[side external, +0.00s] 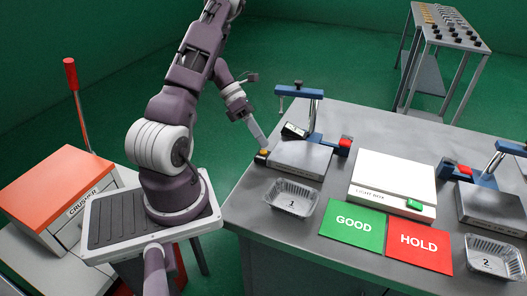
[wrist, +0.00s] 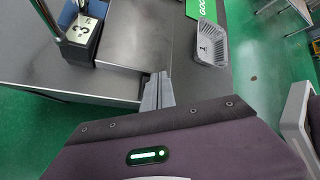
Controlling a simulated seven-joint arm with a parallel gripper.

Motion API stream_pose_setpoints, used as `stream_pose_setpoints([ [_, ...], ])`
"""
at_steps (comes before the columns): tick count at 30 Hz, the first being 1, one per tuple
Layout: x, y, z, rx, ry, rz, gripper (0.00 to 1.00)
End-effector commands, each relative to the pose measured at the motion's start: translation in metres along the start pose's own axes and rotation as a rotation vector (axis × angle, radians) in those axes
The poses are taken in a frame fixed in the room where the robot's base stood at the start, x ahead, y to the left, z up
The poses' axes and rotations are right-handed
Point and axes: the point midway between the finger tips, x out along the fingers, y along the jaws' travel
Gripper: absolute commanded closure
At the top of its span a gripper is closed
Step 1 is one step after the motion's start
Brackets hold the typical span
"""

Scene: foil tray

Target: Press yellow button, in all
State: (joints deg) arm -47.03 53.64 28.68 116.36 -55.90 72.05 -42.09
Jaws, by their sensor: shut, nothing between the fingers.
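The yellow button (side external: 263,152) sits on a small dark block at the left front corner of the nearer grey press station (side external: 300,158) in the side external view. My gripper (side external: 264,146) is shut and empty, pointing down with its tips right at the button. I cannot tell whether they touch it or whether it is pressed in. In the wrist view my gripper (wrist: 160,80) shows its closed fingers over the station's edge, and the button is not visible there. A small display (wrist: 83,28) beside the station's post reads 3.
Foil tray 1 (side external: 291,208) stands in front of the station. A light box (side external: 393,182) with a green button (side external: 414,204) is to its right, behind the GOOD (side external: 352,237) and HOLD (side external: 419,255) mats. A second station (side external: 492,203) and foil tray 2 (side external: 495,241) are at the far right.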

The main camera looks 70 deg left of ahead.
Motion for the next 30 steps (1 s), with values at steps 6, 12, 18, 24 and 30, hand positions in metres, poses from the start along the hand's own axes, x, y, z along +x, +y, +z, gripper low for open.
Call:
stream_pose_setpoints([
  [6, 0.0000, 0.0000, 0.0000, 0.000, 0.000, 0.000, 1.00],
  [12, 0.0000, 0.0000, 0.0000, 0.000, 0.000, 0.000, 1.00],
  [18, 0.0000, 0.0000, 0.0000, 0.000, 0.000, 0.000, 1.00],
  [24, 0.0007, 0.0005, -0.0006, 0.000, 0.000, 0.000, 1.00],
  [30, 0.0056, 0.0038, -0.0039, 0.000, 0.000, -0.001, 1.00],
])
